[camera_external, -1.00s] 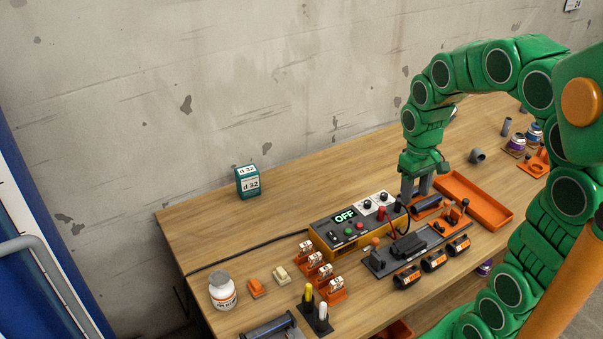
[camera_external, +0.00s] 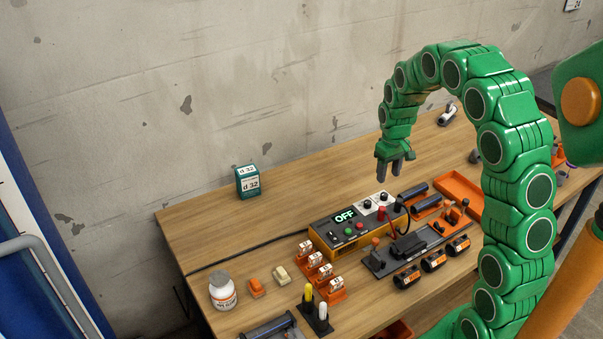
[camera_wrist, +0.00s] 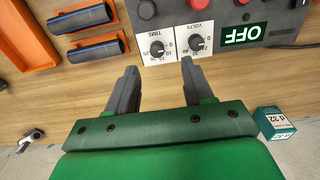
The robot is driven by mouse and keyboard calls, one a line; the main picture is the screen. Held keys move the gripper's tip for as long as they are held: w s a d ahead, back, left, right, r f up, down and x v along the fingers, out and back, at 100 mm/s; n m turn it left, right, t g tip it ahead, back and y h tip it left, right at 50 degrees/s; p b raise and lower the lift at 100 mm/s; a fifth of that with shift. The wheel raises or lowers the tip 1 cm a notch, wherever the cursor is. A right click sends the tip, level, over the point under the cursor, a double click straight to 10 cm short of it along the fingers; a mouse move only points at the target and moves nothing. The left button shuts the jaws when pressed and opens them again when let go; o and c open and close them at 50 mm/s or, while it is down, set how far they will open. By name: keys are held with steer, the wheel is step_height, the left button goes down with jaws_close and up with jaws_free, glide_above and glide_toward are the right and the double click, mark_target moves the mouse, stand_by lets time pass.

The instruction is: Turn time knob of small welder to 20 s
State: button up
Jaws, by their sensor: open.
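The small welder (camera_external: 333,241) is an orange and dark box on the bench with a lit OFF display (camera_external: 345,216). Two black knobs sit on white dial plates on its top. In the wrist view the knob labelled TIME (camera_wrist: 157,48) is on the left and the VOLTS knob (camera_wrist: 196,42) on the right, both seen upside down. The exact pointer setting of the TIME knob is too small to read. My gripper (camera_external: 390,170) is open and empty above and behind the welder. In the wrist view its fingers (camera_wrist: 158,78) point toward the two dials, apart from them.
An orange tray (camera_external: 460,190) and dark pipe pieces (camera_external: 415,190) lie right of the welder. A clamp fixture (camera_external: 400,256) stands in front of it. A teal d 32 box (camera_external: 248,182) stands at the back left. The bench behind the welder is clear.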

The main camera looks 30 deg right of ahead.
mark_target(384, 194)
steer(key=shift+w+d+f, duration=0.35)
steer(key=shift+w+f, duration=0.15)
steer(key=shift+f, duration=3.95)
jaws_close()
